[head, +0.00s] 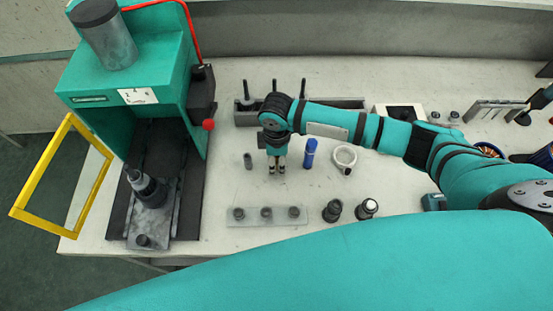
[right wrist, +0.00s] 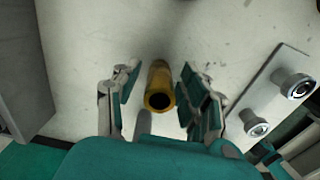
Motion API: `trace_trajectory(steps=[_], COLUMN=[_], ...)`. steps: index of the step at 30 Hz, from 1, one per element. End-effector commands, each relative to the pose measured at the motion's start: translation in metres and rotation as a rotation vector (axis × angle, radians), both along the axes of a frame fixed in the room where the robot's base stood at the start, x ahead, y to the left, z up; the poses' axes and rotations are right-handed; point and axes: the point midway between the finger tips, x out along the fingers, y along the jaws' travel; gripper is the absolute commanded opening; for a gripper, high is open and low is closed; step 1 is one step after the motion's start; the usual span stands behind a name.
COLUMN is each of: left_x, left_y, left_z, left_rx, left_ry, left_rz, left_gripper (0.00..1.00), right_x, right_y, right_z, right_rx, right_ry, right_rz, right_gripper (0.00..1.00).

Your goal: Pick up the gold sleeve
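The gold sleeve (right wrist: 160,85) is a short hollow tube. In the right wrist view it stands between the two fingers of my right gripper (right wrist: 160,95), its open end facing the camera. A gap shows on each side, so the gripper is open and the fingers appear apart from the sleeve. In the head view my right gripper (head: 277,166) points down over the middle of the table, and I cannot make out the sleeve there. My left gripper is not in view.
A teal press (head: 130,85) with a yellow frame (head: 62,178) stands at the left. A small grey cylinder (head: 248,160), a blue cylinder (head: 310,153) and a white ring (head: 344,158) stand close to the gripper. A plate with several fittings (head: 251,220) lies in front.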

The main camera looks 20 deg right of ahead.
Motion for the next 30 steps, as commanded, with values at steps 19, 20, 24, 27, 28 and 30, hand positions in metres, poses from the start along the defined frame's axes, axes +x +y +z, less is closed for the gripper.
trace_trajectory(steps=[19,20,24,27,28,30], left_x=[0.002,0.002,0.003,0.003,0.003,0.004], left_y=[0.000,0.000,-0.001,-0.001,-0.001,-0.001], left_z=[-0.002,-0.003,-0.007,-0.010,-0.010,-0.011], left_rx=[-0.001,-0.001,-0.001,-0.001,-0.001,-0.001], left_ry=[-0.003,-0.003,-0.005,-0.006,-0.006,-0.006], left_rz=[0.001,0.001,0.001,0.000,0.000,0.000], left_gripper=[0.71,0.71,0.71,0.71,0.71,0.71], right_x=[0.001,0.001,0.001,0.001,0.001,0.001], right_y=[0.000,0.000,0.000,0.000,0.000,0.000], right_z=[0.016,0.021,0.050,0.069,0.075,0.085], right_rx=[0.001,0.002,0.002,0.002,0.002,0.001], right_ry=[-0.003,-0.004,-0.005,-0.005,-0.004,-0.003], right_rz=[-0.001,0.000,0.001,0.001,0.001,0.000], right_gripper=[0.07,0.07,0.07,0.07,0.07,0.07])
